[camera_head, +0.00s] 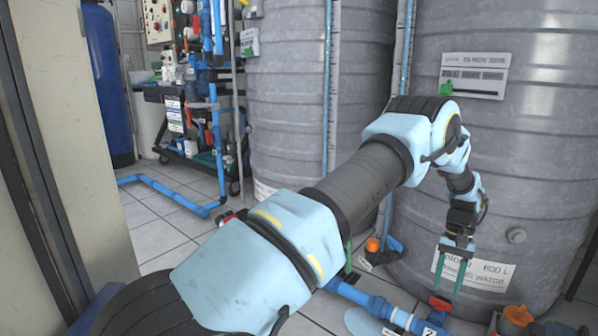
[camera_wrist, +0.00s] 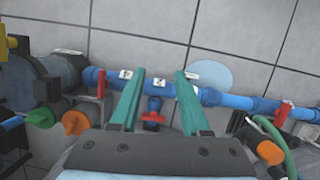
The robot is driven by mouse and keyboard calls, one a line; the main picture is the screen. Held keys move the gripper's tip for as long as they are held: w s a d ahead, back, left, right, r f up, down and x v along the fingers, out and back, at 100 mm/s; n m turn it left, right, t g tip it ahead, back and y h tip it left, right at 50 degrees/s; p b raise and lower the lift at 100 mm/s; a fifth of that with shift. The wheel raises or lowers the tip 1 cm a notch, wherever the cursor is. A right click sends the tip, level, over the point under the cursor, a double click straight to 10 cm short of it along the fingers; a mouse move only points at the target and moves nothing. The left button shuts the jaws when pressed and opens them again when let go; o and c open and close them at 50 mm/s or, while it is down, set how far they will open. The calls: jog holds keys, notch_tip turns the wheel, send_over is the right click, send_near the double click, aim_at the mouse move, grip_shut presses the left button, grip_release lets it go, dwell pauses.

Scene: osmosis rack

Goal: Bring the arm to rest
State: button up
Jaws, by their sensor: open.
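My gripper (camera_head: 451,268) hangs at the end of my arm on the right of the head view, in front of a large grey tank (camera_head: 517,150). Its two green fingers point down and stand apart with nothing between them. In the wrist view my gripper (camera_wrist: 160,75) is open above a blue pipe (camera_wrist: 222,99) that runs along the tiled floor. A red valve handle (camera_wrist: 152,117) shows between the fingers, lower than them. My arm stretches from the bottom left of the head view, bent down at the elbow and wrist.
Another grey tank (camera_head: 288,110) stands at the middle back. Blue pipes (camera_head: 372,303) with valves lie on the floor below my gripper. An equipment rack (camera_head: 190,115) and a blue cylinder (camera_head: 108,85) stand at the back left.

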jog(key=w+a+r+n+t+h+p, duration=0.1)
jog(key=w+a+r, duration=0.1)
jog(key=a+r, duration=0.55)
jog(key=w+a+r+n+p, duration=0.15)
jog(key=a+r, duration=0.25)
jog(key=a, duration=0.6)
jog(key=w+a+r+n+t+h, duration=0.1)
jog(key=w+a+r, duration=0.1)
jog(key=a+r, duration=0.45)
jog(key=s+a+r+n+t+p, duration=0.1)
jog(key=s+a+r, duration=0.2)
jog(key=s+a, duration=0.5)
jog(key=s+a+r+n+t+p, duration=0.15)
jog(key=s+a, duration=0.35)
jog(key=a, duration=0.8)
notch_tip(320, 180, up, 39)
jog(key=p, duration=3.8)
